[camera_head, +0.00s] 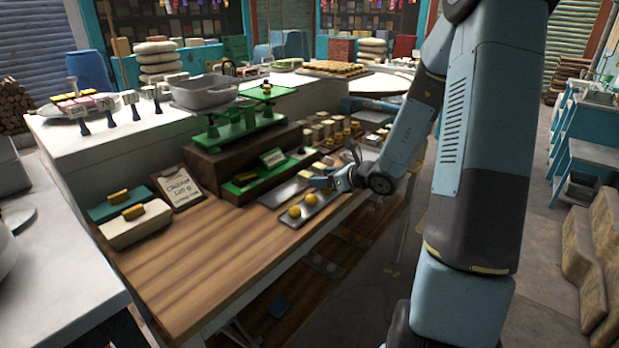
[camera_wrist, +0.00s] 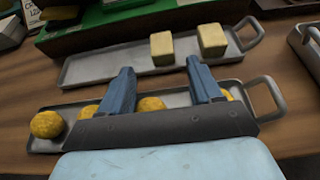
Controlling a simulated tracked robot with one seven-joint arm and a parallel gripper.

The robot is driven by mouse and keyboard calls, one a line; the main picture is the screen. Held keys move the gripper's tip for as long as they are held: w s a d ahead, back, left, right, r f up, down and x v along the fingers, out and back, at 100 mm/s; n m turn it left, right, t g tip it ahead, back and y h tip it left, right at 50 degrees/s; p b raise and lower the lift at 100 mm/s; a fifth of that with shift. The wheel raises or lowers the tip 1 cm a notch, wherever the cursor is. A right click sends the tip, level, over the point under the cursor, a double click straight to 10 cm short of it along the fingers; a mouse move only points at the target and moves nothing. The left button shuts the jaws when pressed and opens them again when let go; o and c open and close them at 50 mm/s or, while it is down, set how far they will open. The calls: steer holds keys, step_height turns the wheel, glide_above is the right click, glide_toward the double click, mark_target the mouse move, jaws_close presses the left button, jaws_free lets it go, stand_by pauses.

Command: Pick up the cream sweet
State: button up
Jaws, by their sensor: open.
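Two pale cream cube-shaped sweets stand on the far metal tray (camera_wrist: 100,68) in the wrist view: a left cube (camera_wrist: 162,48) and a right cube (camera_wrist: 212,40). I cannot tell which one the task means. My gripper (camera_wrist: 159,68) is open and empty, its two blue fingers spread and pointing at the far tray. The left cube lies beyond the gap between the fingertips, the right cube beyond and right of the right finger. Neither is touched. In the head view my gripper (camera_head: 335,180) hangs over the trays at the counter's right edge.
A nearer metal tray (camera_wrist: 72,112) under my fingers holds several round yellow sweets (camera_wrist: 46,124), partly hidden by my gripper. Both trays have raised handles at the right. A green scale (camera_head: 240,120) stands behind. Bare wooden counter (camera_head: 215,245) lies at the front left.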

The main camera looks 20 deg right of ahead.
mark_target(311, 176)
steer(key=shift+w+r+x, duration=0.15)
steer(key=shift+r+x, duration=0.05)
steer(key=shift+x, duration=1.05)
steer(key=shift+w+r+x, duration=0.1)
steer(key=shift+r+x, duration=0.1)
steer(key=shift+x, duration=1.1)
steer(key=shift+w+a+f, duration=0.15)
steer(key=shift+w+f, duration=0.05)
steer(key=shift+w, duration=0.05)
steer(key=shift+s+f, duration=0.1)
steer(key=c, duration=1)
steer(key=shift+c, duration=0.2)
